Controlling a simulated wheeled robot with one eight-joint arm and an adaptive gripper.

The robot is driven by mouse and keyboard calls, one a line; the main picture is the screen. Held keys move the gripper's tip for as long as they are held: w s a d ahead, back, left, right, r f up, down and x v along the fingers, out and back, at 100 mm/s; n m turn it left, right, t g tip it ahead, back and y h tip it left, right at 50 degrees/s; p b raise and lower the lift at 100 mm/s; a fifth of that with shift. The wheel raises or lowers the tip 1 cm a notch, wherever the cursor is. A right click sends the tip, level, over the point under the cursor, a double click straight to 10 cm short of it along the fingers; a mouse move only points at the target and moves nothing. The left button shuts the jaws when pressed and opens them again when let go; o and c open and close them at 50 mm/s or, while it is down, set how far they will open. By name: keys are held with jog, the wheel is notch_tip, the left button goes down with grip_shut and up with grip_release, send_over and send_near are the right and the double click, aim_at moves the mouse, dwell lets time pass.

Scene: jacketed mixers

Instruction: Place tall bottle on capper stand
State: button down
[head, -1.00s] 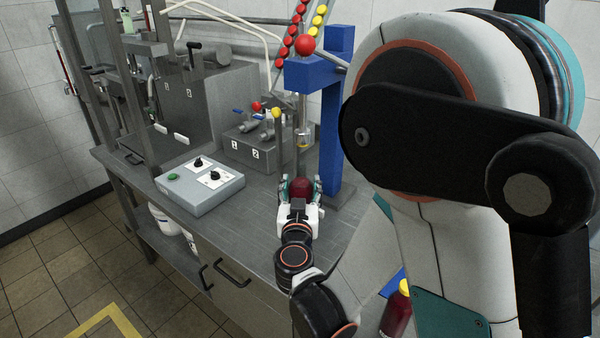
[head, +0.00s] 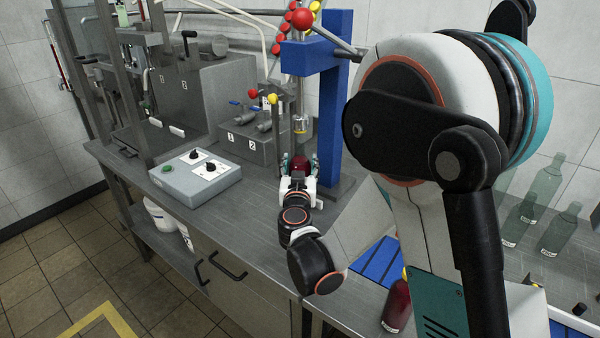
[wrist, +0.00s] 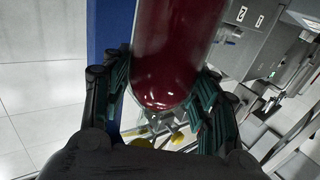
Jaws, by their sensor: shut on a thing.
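My gripper (head: 299,168) is shut on the tall bottle (head: 299,164), which is dark red. In the wrist view the bottle (wrist: 174,50) fills the upper middle, with the teal gripper pads (wrist: 205,108) pressed on both sides of it. The capper stand (head: 333,100) is a blue post with an arm and a red ball on top. Its metal capping head (head: 300,124) hangs above the bottle in the head view. The bottle's base and the stand's foot under it are hidden by my gripper, so I cannot tell whether they touch.
A grey control box (head: 195,178) with knobs sits left on the steel bench. A metal block with valves (head: 262,140) stands behind the bottle. Another red bottle (head: 397,305) with a yellow cap is at the lower right. Several green glass bottles (head: 559,229) stand at the right.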

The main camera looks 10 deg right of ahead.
jog(key=shift+f, duration=0.25)
jog(key=c, duration=0.6)
grip_release()
jog(key=shift+r, duration=0.1)
jog(key=shift+s, duration=0.3)
jog(key=shift+s+a+p, duration=0.15)
jog(key=shift+s+a, duration=0.1)
jog(key=shift+s, duration=1.65)
jog(key=shift+s+a+p, duration=0.15)
jog(key=shift+s+a, duration=0.15)
jog(key=shift+s, duration=1.6)
jog(key=shift+s+a+p, duration=0.15)
jog(key=shift+s+a, duration=0.1)
jog(key=shift+s, duration=1.65)
